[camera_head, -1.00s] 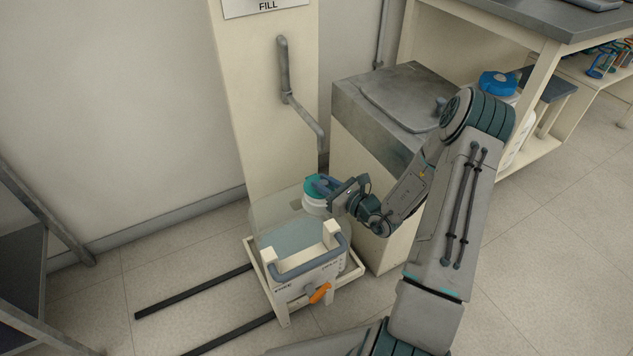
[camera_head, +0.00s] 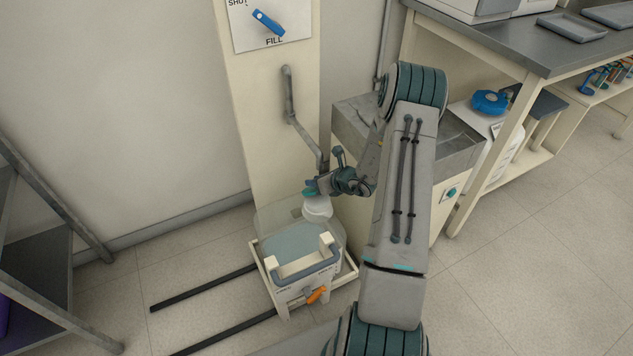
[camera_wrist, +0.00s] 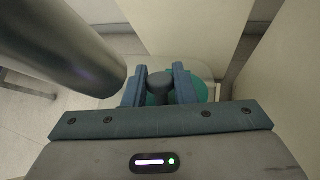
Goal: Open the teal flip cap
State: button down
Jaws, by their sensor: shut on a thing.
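The teal flip cap (camera_head: 308,191) is at the top of the white neck (camera_head: 317,208) of a translucent container (camera_head: 285,222). My gripper (camera_head: 313,187) is at the cap and partly covers it. In the wrist view, my gripper (camera_wrist: 160,88) has its two blue fingers closed on a dark knob (camera_wrist: 160,82), with the teal cap (camera_wrist: 201,91) behind them. In the head view, the cap looks tilted, with the pale neck showing below. How far it stands open is hard to tell.
The container sits in a cream cart (camera_head: 347,277) with an orange lever (camera_head: 317,296) in front. A grey pipe (camera_head: 303,130) runs down the cream column above it. A grey-topped cabinet (camera_head: 350,122) stands close on the right. Floor rails (camera_head: 203,288) lie to the left.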

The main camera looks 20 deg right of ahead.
jog(key=shift+w+r, duration=0.4)
jog(key=shift+w, duration=0.05)
dwell(0.8)
jog(key=c, duration=1.2)
grip_release()
jog(key=shift+s+f, duration=0.15)
jog(key=shift+s, duration=0.15)
jog(key=p+v, duration=0.2)
jog(key=v, duration=1.1)
jog(key=shift+s, duration=0.25)
jog(key=shift+c, duration=0.2)
